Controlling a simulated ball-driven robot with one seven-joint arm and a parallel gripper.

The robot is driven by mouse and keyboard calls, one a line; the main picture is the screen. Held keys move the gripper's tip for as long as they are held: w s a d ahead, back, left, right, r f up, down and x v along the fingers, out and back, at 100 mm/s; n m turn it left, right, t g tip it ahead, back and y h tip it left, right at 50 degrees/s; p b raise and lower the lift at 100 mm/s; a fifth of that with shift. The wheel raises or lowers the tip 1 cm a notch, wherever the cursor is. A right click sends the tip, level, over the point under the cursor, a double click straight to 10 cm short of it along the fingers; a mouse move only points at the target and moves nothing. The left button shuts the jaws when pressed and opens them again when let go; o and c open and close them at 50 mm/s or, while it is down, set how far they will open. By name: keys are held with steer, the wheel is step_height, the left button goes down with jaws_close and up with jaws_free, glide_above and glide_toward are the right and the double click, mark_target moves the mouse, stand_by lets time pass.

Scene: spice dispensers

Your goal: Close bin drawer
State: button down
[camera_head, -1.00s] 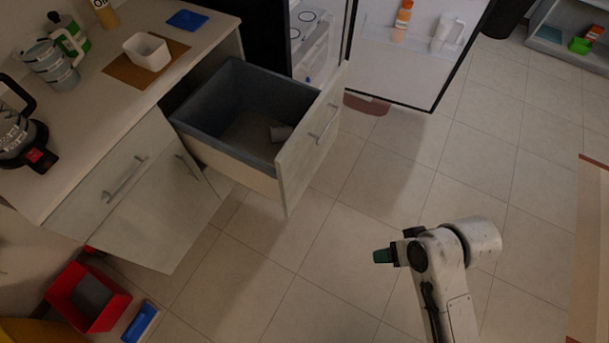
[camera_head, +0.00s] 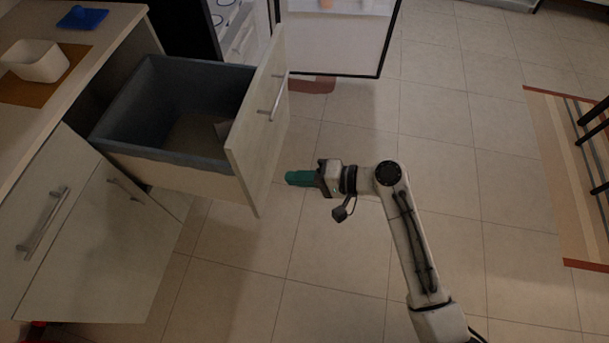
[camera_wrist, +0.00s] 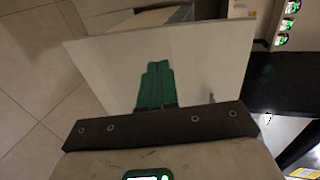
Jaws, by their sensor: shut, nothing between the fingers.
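The bin drawer (camera_head: 262,125) is pulled out from the counter, with its pale front panel facing right and a silver handle (camera_head: 272,97) on it. A dark grey bin (camera_head: 165,155) sits inside, holding a small light item. My gripper (camera_head: 292,177) has green fingers, shut and empty, pointing left at the panel, right of its lower part. In the head view I cannot tell whether they touch it. In the wrist view the green fingers (camera_wrist: 154,85) lie in front of the pale panel (camera_wrist: 205,55), which fills the middle.
The counter (camera_head: 95,65) at left carries a white container (camera_head: 36,60) and a blue item (camera_head: 82,17). A cabinet door (camera_head: 105,245) with handles is below. Floor is clear in the front middle. A striped rug (camera_head: 560,170) lies right.

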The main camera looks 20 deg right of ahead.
mark_target(247, 174)
steer(key=x, duration=0.6)
steer(key=r+x, duration=0.1)
steer(key=x, duration=0.2)
steer(key=shift+w+a, duration=0.2)
steer(key=shift+a, duration=0.1)
steer(key=shift+a, duration=0.1)
